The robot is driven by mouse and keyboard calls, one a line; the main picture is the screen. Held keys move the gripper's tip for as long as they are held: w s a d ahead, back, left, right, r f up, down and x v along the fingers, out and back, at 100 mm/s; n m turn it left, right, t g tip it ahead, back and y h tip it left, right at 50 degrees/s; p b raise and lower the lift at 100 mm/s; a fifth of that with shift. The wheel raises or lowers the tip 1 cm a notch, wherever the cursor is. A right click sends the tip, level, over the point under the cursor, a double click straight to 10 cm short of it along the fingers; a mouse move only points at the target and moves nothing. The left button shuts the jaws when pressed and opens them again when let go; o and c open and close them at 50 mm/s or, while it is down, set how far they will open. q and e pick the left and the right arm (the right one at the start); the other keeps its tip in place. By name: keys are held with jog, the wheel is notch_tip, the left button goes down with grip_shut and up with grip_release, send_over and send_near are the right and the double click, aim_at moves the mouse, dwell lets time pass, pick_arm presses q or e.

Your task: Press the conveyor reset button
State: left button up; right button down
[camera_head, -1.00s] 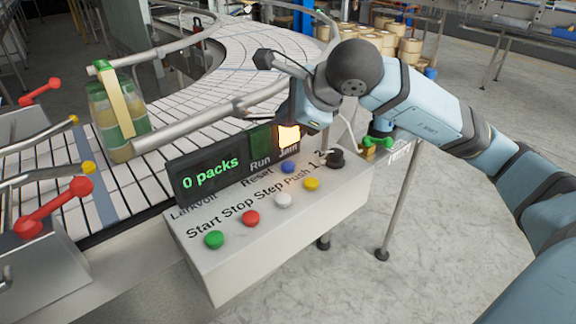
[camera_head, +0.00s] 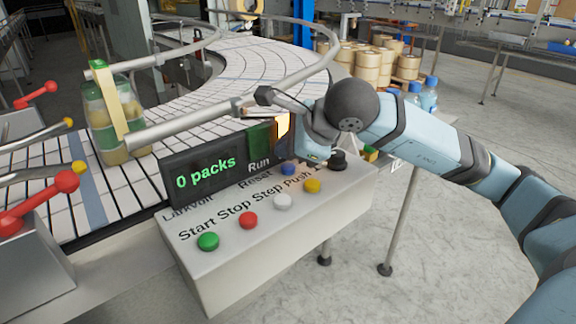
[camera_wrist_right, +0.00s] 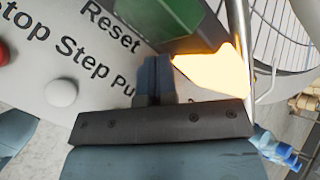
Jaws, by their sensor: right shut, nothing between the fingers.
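The blue button (camera_head: 288,168) sits beside the "Reset" label on the sloped white control panel (camera_head: 262,240). My right gripper (camera_head: 304,154) is just above the panel, close to the blue button. In the right wrist view its fingers (camera_wrist_right: 153,68) are shut and empty, pointing at the panel just below the "Reset" label. The blue button is hidden there behind the fingers, so I cannot tell whether they touch it. My left gripper is not in view.
Green, red, white and yellow (camera_head: 312,186) buttons and a black knob (camera_head: 338,160) share the panel. Behind it stand the "0 packs" display (camera_head: 207,174) and a glowing orange lamp (camera_head: 283,126). A pack of jars (camera_head: 100,130) is on the conveyor (camera_head: 180,126).

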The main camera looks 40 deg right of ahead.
dwell(0.5)
dwell(0.6)
dwell(0.4)
jog(key=shift+f, duration=0.1)
jog(key=shift+f+b, duration=0.1)
jog(key=shift+b, duration=0.2)
jog(key=shift+f+b, duration=0.3)
jog(key=shift+b, duration=0.2)
